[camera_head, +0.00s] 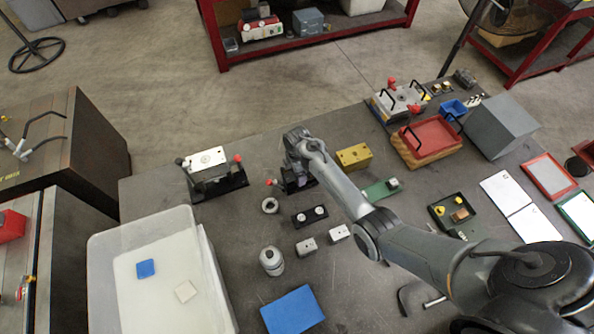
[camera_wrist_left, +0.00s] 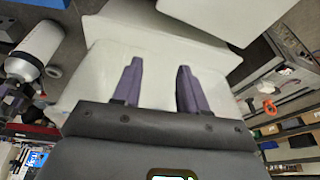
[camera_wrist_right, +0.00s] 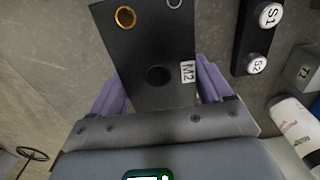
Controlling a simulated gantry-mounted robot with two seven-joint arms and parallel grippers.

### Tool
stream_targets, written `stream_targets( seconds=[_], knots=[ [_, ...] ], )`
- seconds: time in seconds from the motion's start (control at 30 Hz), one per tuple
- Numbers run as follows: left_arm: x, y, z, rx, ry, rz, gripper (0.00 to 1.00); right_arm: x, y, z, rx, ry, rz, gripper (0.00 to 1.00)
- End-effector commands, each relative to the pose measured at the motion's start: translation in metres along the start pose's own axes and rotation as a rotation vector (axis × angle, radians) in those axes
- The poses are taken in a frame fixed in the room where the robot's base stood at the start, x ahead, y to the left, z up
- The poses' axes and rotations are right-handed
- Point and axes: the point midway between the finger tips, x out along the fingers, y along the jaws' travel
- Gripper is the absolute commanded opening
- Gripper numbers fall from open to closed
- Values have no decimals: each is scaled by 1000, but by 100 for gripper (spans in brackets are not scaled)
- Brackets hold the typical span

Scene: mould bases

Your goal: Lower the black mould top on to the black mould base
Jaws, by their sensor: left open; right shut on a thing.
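My right gripper (camera_head: 296,146) reaches to the middle back of the bench. In the right wrist view its purple fingers (camera_wrist_right: 160,82) are shut on the black mould top (camera_wrist_right: 155,48), a dark block with a brass ring, a dark hole and an "M2" label. A black base with a red knob (camera_head: 292,186) shows just below this gripper in the head view, partly hidden by it; the gap between top and base cannot be judged. My left gripper (camera_wrist_left: 159,68) is open and empty over a pale surface, and is outside the head view.
A silver plate (camera_head: 207,158) sits on a black clamped base to the left. A yellow block (camera_head: 353,156) and green piece (camera_head: 381,190) stand right. A black strip with two pale knobs (camera_head: 309,216) lies in front. A translucent bin (camera_head: 150,222) stands front left.

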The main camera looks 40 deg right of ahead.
Motion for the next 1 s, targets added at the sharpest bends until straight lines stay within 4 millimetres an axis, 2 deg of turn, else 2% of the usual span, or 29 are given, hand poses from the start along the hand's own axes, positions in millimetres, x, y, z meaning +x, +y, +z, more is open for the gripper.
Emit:
stream_targets(
  seconds=[1.0],
  knots=[
    [8,3,2,-10,1,8,43,15,2,0,0,0,4,11]
  ],
)
